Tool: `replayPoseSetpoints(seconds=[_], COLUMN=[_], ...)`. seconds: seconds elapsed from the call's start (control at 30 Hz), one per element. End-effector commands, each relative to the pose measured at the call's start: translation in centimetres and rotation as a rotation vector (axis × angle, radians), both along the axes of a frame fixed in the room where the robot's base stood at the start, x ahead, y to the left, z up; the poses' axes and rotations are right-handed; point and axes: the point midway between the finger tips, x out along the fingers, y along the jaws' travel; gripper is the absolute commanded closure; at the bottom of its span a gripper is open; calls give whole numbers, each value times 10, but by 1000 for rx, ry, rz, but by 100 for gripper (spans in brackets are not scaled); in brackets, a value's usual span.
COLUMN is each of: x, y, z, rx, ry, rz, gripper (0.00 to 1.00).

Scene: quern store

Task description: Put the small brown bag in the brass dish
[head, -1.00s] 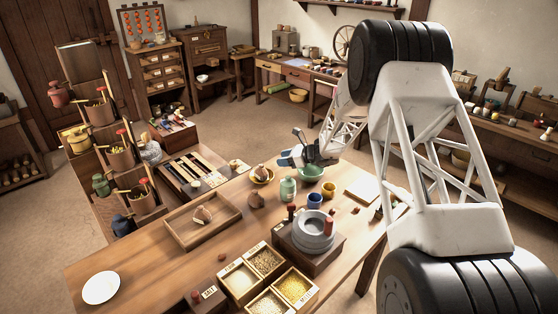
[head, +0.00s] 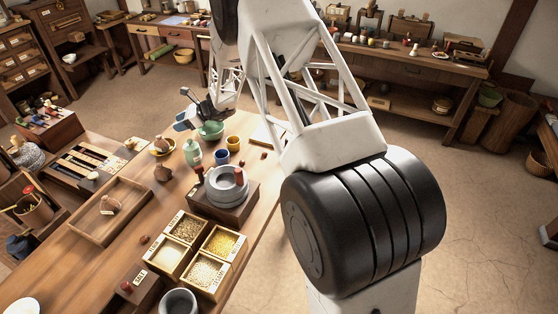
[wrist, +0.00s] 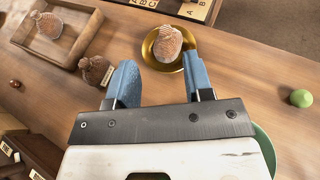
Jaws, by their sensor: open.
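A brass dish (head: 153,151) stands on the table with a tan-brown bag (head: 162,143) in it. The wrist view shows this dish (wrist: 147,54) and its ribbed bag (wrist: 168,43) just beyond my blue fingertips. A small darker brown bag (head: 163,173) sits on bare table between dish and tray; it also shows in the wrist view (wrist: 95,70), left of my left finger. Another brown bag (head: 109,204) lies in the wooden tray (head: 72,227). My gripper (head: 183,123) is open with nothing held, above the table near the dish.
A green bowl (head: 211,131) is beside my gripper, partly hidden under it in the wrist view. A pale green jar (head: 192,153), blue cup (head: 222,157), yellow cup (head: 233,144) and grey quern (head: 227,185) stand nearby. Grain boxes (head: 187,228) fill the near side.

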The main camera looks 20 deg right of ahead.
Motion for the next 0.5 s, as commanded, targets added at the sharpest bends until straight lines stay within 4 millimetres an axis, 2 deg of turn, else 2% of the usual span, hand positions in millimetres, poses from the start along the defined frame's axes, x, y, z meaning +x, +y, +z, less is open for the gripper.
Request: replayPoseSetpoints(seconds=[0.17,0.27,0.5], x=[-19,-38,-96], y=[-3,-6,-16], z=[28,49,105], rx=[-48,-92,-224], ry=[-46,-87,-204], rz=[50,97,237], gripper=[53,53,53])
